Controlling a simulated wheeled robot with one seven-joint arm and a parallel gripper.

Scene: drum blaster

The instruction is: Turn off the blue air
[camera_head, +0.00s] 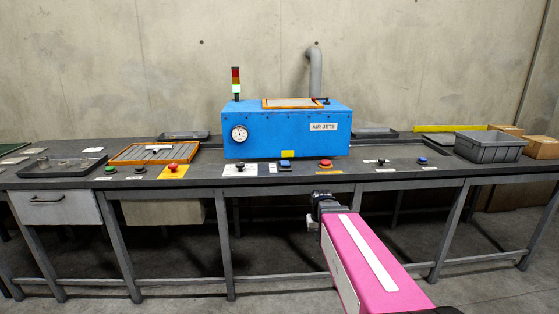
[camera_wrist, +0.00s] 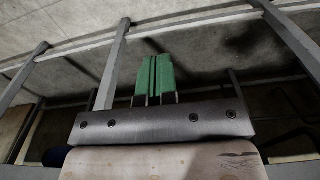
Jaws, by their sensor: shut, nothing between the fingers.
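A blue box labelled AIR JETS (camera_head: 287,130) stands on the middle of the dark bench, with a round gauge (camera_head: 239,133) on its front. Along the bench edge before it are a black knob on a white plate (camera_head: 240,167), a blue button (camera_head: 285,166) and a red mushroom button (camera_head: 326,163). Farther right are another black knob (camera_head: 381,162) and another blue button (camera_head: 422,161). My gripper (camera_head: 325,199) is below and in front of the bench edge, apart from all controls. Its green fingers (camera_wrist: 154,80) are together and empty in the wrist view.
Left are a green button (camera_head: 109,169), another red button (camera_head: 172,167) and an orange-framed tray (camera_head: 155,152). A grey bin (camera_head: 489,150) is right. Bench legs (camera_head: 448,230) stand below the top.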

